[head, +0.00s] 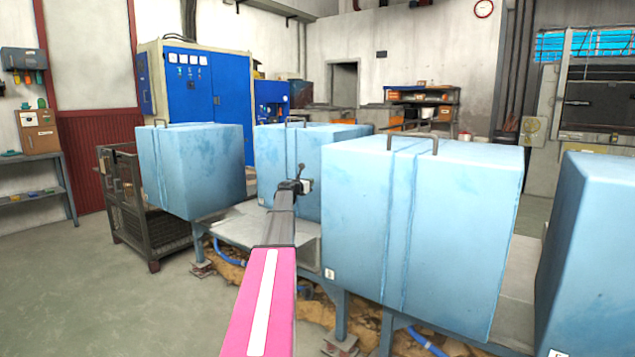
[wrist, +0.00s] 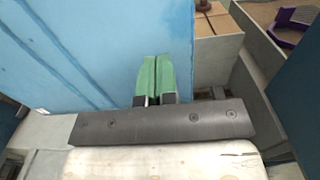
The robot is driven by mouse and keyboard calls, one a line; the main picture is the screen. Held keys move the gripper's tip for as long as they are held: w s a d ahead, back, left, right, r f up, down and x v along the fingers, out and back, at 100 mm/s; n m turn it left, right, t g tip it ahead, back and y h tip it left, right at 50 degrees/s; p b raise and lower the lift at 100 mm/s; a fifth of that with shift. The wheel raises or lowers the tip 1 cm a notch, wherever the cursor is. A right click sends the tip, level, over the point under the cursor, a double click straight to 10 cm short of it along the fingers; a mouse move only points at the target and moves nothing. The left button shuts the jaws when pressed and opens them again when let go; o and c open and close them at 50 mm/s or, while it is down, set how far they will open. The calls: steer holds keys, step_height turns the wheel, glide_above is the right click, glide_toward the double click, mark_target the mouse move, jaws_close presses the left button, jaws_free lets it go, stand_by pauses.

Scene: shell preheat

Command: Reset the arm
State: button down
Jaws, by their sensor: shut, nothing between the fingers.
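My arm stretches forward from the bottom centre of the head view, with a pink link and a dark end section. My gripper (wrist: 154,62) shows in the wrist view as two green fingers side by side, pressed together with nothing between them. The fingers point toward a light blue box face (wrist: 90,50). I cannot tell whether they touch it. In the head view the end of my arm appears small in front of the middle blue box (head: 270,165), and the fingers are hard to make out there.
A large blue box (head: 360,210) stands close on the right, with another (head: 595,250) at the right edge. A further blue box (head: 190,165) stands left, beside a dark mesh cage (head: 125,215). Blue cabinets (head: 190,85) stand behind. The floor (head: 80,290) at left is clear.

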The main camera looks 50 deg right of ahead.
steer(key=a, duration=0.3)
steer(key=shift+s+a, duration=0.15)
steer(key=shift+a, duration=0.15)
steer(key=shift+a, duration=0.1)
steer(key=w+a+f+m+y, duration=0.1)
steer(key=a+f+m+y, duration=0.25)
steer(key=a+f, duration=0.8)
steer(key=a+f+m+t+y, duration=0.1)
steer(key=a+f+m+y, duration=0.3)
steer(key=a, duration=1.5)
steer(key=w+a+f+m+y, duration=0.15)
steer(key=a+f+m, duration=0.25)
steer(key=a+f, duration=0.8)
steer(key=s+a+f+m+g+y, duration=0.1)
steer(key=s+a, duration=0.5)
steer(key=a, duration=0.8)
steer(key=s+a+f+m+y, duration=0.3)
steer(key=s+a+m+y, duration=0.1)
steer(key=a, duration=1)
steer(key=s+a+f+m+g+y, duration=0.1)
steer(key=s+a+f+m+y, duration=0.1)
steer(key=s+a, duration=0.7)
steer(key=a+f+y, duration=0.1)
steer(key=a+y, duration=0.1)
steer(key=a, duration=0.3)
steer(key=shift+g, duration=0.3)
steer(key=shift+a+f+m, duration=0.1)
steer(key=shift+m, duration=0.15)
